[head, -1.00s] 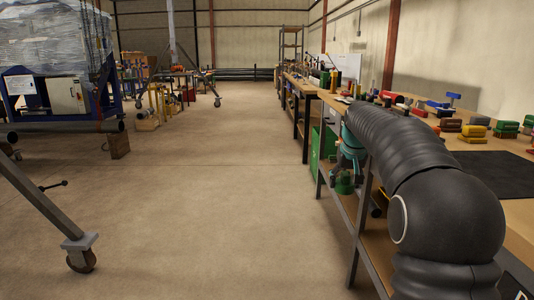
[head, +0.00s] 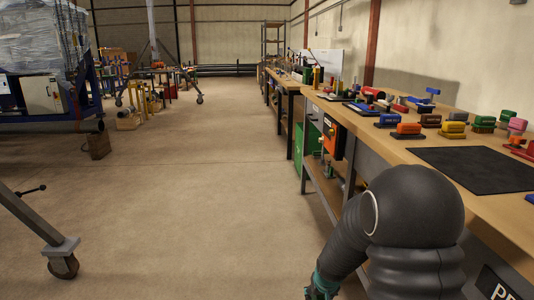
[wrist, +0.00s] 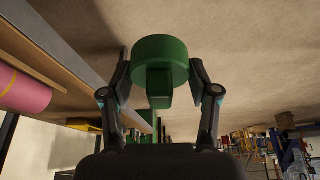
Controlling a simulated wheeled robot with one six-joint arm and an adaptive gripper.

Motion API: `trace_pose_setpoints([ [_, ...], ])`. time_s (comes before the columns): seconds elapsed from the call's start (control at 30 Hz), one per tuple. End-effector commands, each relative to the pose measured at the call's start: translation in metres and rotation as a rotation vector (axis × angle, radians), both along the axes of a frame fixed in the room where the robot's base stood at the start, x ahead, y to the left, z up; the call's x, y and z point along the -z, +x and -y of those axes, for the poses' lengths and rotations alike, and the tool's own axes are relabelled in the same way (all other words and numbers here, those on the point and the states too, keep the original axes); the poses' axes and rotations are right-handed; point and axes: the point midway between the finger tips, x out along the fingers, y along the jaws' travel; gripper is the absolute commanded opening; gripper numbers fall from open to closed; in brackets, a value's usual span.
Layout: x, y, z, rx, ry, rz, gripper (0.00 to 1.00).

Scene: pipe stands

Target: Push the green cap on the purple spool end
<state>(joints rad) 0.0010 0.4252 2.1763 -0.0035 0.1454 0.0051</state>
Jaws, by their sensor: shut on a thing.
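The green cap (wrist: 160,62) is in my gripper (wrist: 161,82) in the wrist view. It is a round disc with a narrower block-like stem, and both fingers are shut on it from either side. In the head view my gripper (head: 322,287) shows only as a teal and black part at the bottom edge, low beside the workbench; the cap cannot be made out there. I cannot identify a purple spool end in either view. A pink cylinder (wrist: 22,88) with a yellow band lies at the left of the wrist view, apart from the cap.
The workbench (head: 400,143) runs along the right, with several coloured blocks and a black mat (head: 475,169) on top. A grey wheeled stand leg (head: 40,225) is at the lower left. The floor (head: 190,190) between them is clear.

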Motion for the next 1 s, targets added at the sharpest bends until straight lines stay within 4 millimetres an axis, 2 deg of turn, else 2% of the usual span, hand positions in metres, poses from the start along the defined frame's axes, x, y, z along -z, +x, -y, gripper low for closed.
trace_pose_setpoints([
  [0.2,0.045,-0.035,-0.001,-0.003,0.0,-0.009,0.37],
  [0.33,0.059,-0.048,-0.001,-0.003,0.0,-0.005,0.37],
  [1.0,0.062,-0.05,-0.001,-0.003,0.0,-0.002,0.37],
])
